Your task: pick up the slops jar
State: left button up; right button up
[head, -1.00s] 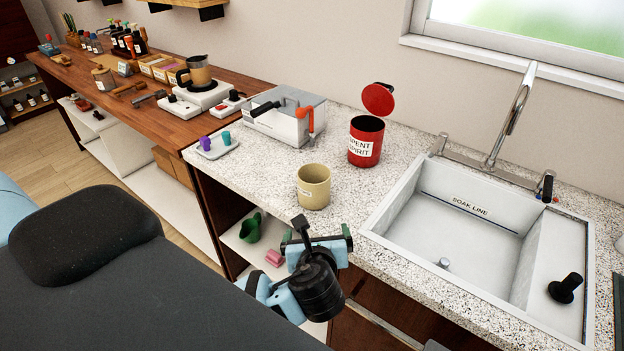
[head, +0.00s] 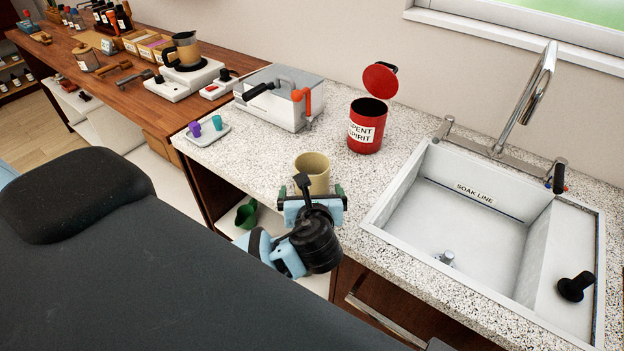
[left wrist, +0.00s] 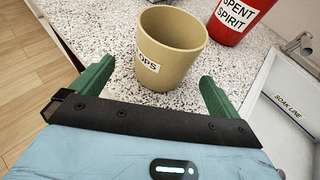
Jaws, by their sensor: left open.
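The slops jar (head: 313,170) is a tan, open-topped cup standing upright on the speckled counter near its front edge. In the left wrist view the jar (left wrist: 170,55) shows a white label ending in "OPS". My left gripper (head: 313,192) is open at the front of the jar and hides its lower part in the head view. In the left wrist view the green fingers (left wrist: 155,88) are spread to either side of the jar's near side, with the jar just beyond them and not gripped. My right gripper is not in view.
A red can (head: 367,130) labelled "SPENT SPIRIT" with its lid raised stands behind the jar. The sink (head: 405,185) is to the right. A grey-white box device (head: 280,105) and a small tray with cups (head: 185,138) are to the left.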

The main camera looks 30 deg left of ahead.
aim_at(313, 177)
pick_arm(q)
jog(key=shift+x, duration=2.6)
jog(key=shift+d, duration=0.2)
jog(key=shift+c, duration=0.3)
jog(key=c, duration=1.1)
jog(key=shift+o, duration=0.2)
jog(key=shift+r, duration=0.25)
jog(key=shift+w+r, duration=0.1)
jog(key=shift+r, duration=1.4)
jog(key=s+d+r, duration=0.1)
jog(key=s+d, duration=0.1)
jog(key=s, duration=1.3)
jog(key=shift+s+d+r, duration=0.2)
jog(key=shift+s+r, duration=0.1)
jog(key=shift+s, duration=0.05)
